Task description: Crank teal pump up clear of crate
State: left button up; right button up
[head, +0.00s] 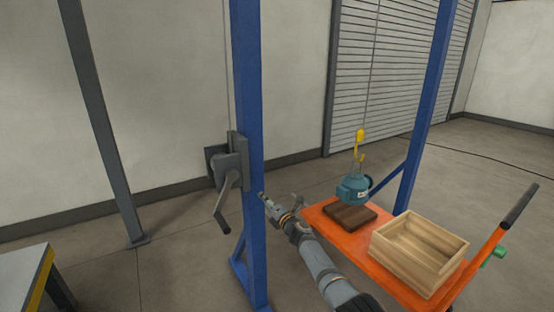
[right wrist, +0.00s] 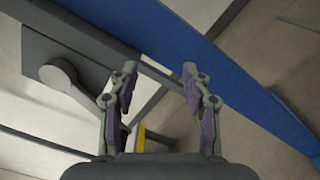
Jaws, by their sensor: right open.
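The teal pump (head: 352,188) hangs upright from a yellow hook (head: 359,143) on a thin cable. It is over or just behind a dark brown board (head: 350,216); I cannot tell if it touches. The open wooden crate (head: 442,274) is to the right of the pump. The grey winch (head: 228,168) is on a blue post, its crank (head: 224,205) angled down-left. My right gripper (head: 279,199) is open and empty, right of the crank and apart from it. In the right wrist view, its fingers (right wrist: 159,72) are spread, with the winch (right wrist: 60,70) at left. My left gripper is not visible.
The blue post (head: 248,100) stands between the winch crank and my right arm in the head view. An orange cart (head: 328,232) carries the board and crate. A second blue post (head: 426,100) rises behind the cart. A table corner (head: 22,275) is at lower left.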

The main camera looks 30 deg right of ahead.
jog(key=d+r+n+p, duration=0.4)
jog(key=r+n+p, duration=0.4)
jog(key=r+n, duration=0.4)
notch_tip(320, 180, up, 4)
jog(key=shift+d+r+n+p, duration=0.1)
jog(key=shift+d+n+p, duration=0.05)
jog(key=shift+n+p, duration=0.15)
jog(key=shift+w, duration=0.1)
